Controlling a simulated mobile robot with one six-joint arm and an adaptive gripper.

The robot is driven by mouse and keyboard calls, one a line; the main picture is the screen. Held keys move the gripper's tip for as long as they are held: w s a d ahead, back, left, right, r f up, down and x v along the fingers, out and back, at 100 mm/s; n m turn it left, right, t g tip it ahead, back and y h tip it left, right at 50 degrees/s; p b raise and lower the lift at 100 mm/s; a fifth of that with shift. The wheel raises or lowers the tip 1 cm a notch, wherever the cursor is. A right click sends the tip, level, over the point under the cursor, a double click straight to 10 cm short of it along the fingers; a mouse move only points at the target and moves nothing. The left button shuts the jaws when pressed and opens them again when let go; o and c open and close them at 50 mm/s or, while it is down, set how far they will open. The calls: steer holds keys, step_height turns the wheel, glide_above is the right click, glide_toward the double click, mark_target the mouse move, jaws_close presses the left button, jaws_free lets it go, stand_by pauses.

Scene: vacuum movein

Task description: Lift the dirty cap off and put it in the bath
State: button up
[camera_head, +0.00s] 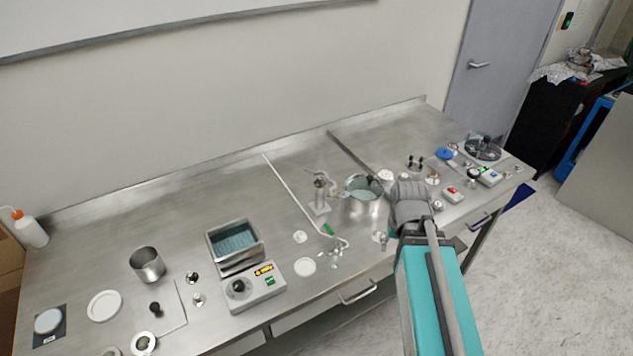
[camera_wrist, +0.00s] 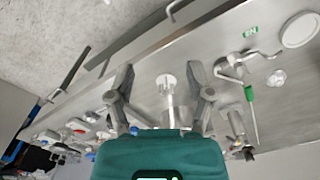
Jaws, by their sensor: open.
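My gripper (camera_wrist: 159,72) is open in the wrist view, one grey finger on each side of a small white round-topped piece on a pale stem (camera_wrist: 167,82). This piece may be the dirty cap, but I cannot tell, and no dirt shows. No contact with the fingers is visible. In the head view my arm hides the fingertips. A small pale round piece (camera_head: 379,237) lies just left of my arm there. The bath (camera_head: 262,240) is an open rectangular steel tank of bluish liquid, left of centre, behind a grey control box (camera_head: 254,289).
A round steel pot (camera_head: 364,203) of liquid and a small metal stand (camera_head: 320,199) stand left of my arm. A steel beaker (camera_head: 147,265) stands further left. Small instruments crowd the right end.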

steer(key=w+a+r+n+p, duration=0.1)
steer(key=w+r+n+p, duration=0.15)
steer(key=w, duration=0.25)
step_height(320, 180, up, 12)
steer(key=n+p, duration=1.2)
steer(key=n, duration=1)
glide_above(320, 178)
steer(key=shift+a+f+b, duration=0.1)
steer(key=shift+b, duration=0.2)
steer(key=shift+f, duration=0.1)
step_height(320, 178, down, 8)
steer(key=b, duration=0.8)
steer(key=shift+f+b, duration=0.25)
steer(key=shift+b, duration=0.1)
steer(key=shift+f, duration=0.15)
steer(key=shift+f+b, duration=2.45)
steer(key=shift+b, duration=0.15)
